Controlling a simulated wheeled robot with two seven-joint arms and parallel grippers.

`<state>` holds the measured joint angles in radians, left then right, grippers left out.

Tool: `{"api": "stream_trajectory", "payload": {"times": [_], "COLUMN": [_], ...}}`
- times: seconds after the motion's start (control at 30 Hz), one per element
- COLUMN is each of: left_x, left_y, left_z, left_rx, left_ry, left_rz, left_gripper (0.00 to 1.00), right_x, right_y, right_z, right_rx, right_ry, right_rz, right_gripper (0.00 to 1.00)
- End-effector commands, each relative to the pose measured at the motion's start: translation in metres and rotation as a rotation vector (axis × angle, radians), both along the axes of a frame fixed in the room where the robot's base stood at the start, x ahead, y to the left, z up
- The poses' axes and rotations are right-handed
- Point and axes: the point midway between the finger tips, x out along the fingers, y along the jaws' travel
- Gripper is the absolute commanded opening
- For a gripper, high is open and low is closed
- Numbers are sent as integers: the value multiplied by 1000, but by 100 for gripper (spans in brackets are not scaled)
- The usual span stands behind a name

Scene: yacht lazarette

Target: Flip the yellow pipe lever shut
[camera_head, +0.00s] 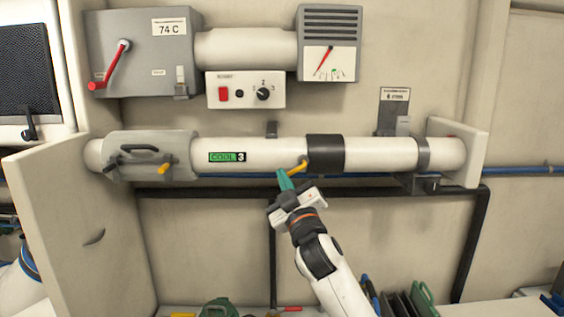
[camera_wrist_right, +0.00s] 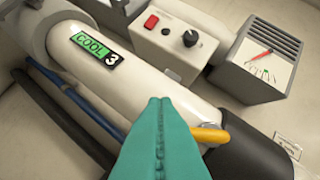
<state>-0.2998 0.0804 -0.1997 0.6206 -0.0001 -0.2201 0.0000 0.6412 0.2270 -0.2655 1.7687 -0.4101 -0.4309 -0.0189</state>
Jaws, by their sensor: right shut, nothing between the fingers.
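The yellow pipe lever (camera_head: 298,167) is a short bar on the white pipe (camera_head: 265,154), just left of the black collar (camera_head: 326,153). In the right wrist view the lever (camera_wrist_right: 208,135) sticks out from a round pivot beside the collar, its free end close to my fingers. My right gripper (camera_head: 283,175) has teal fingers pressed together with nothing between them. It is just below and left of the lever in the head view. In the right wrist view the fingers (camera_wrist_right: 160,105) overlap the pipe, left of the lever; contact cannot be told. My left gripper is out of view.
A grey clamp (camera_head: 150,146) with a black handle and a small yellow-orange tab (camera_head: 165,168) sits on the pipe's left part. A switch box (camera_head: 245,90) and gauge (camera_head: 330,60) are above. Black piping (camera_head: 230,193) runs below. A panel (camera_head: 65,180) stands at left.

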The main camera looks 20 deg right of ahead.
Motion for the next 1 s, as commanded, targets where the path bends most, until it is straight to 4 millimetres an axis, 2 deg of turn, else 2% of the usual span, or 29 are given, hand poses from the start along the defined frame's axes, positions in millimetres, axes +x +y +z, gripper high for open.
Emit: {"api": "stream_trajectory", "payload": {"times": [0.03, 0.13, 0.43, 1.0], "left_x": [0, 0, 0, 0], "left_y": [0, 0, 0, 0], "left_z": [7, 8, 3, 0], "left_rx": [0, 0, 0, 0], "left_ry": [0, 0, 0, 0], "left_rz": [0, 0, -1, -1], "left_gripper": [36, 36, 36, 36], "right_x": [0, -1, -4, -8], "right_y": [-3, -4, -14, -31], "right_z": [0, -7, -20, -27], "right_rx": [-52, -39, -37, -37], "right_ry": [14, 17, 13, 12], "right_rz": [-4, -1, -2, -3], "right_gripper": [0, 0, 0, 0]}}
